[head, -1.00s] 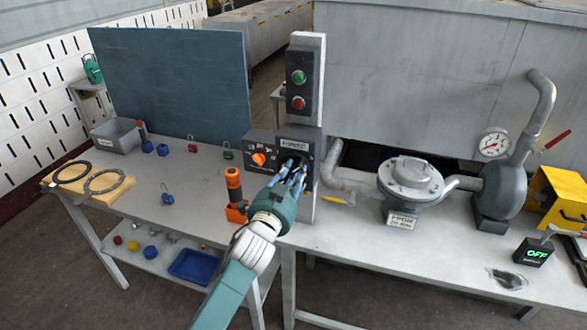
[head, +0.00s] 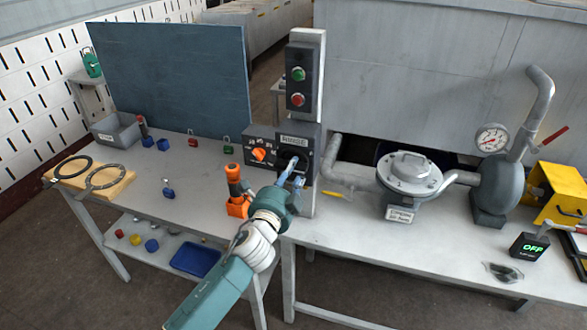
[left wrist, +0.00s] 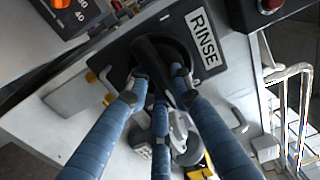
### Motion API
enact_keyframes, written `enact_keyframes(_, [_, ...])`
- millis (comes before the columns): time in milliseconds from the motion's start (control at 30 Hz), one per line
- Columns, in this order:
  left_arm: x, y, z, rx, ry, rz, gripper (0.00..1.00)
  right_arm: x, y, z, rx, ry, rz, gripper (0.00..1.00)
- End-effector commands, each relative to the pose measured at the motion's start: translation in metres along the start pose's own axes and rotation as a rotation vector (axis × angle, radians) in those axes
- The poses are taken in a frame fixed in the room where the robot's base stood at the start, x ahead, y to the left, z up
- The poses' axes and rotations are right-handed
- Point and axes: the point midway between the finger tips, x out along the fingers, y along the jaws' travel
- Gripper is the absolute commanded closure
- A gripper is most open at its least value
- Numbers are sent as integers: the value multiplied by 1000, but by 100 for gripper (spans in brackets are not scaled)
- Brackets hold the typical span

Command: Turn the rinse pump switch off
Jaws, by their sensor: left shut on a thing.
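The rinse pump switch is a black rotary handle (left wrist: 157,62) on a dark box with a white RINSE label (left wrist: 203,37). In the head view the RINSE box (head: 307,145) is fixed to the grey post at the back of the bench. My left gripper (head: 295,172) reaches up to it from below. In the left wrist view its blue fingers (left wrist: 160,85) close around the black handle, so the gripper is shut on it. The fingers partly hide the handle and its dial, and I cannot read the switch's position. My right gripper is not in view.
An orange knob (head: 259,155) sits on the panel just left. Green (head: 298,74) and red (head: 297,99) buttons are above. An orange-and-black tool (head: 235,185) stands near my arm. A pump (head: 409,172) and a display reading OFF (head: 530,246) are on the right bench.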

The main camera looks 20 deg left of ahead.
Motion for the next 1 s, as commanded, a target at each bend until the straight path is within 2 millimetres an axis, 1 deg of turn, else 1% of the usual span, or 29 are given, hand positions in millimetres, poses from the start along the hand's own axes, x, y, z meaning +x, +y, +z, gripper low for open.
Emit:
enact_keyframes(200, [0, 0, 0, 44, 1, 0, 100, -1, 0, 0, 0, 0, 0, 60])
enact_keyframes(633, [0, 1, 0, 53, 1, 0, 100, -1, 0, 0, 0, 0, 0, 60])
enact_keyframes(667, [0, 1, 0, 53, 1, 0, 75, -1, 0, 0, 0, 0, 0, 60])
enact_keyframes(733, [0, 1, 0, 52, 1, 0, 61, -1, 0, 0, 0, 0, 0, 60])
enact_keyframes(767, [0, 1, 0, 52, 0, 0, 59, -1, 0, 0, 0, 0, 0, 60])
enact_keyframes(1000, [0, 1, 0, 50, 0, 0, 59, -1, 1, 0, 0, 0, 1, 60])
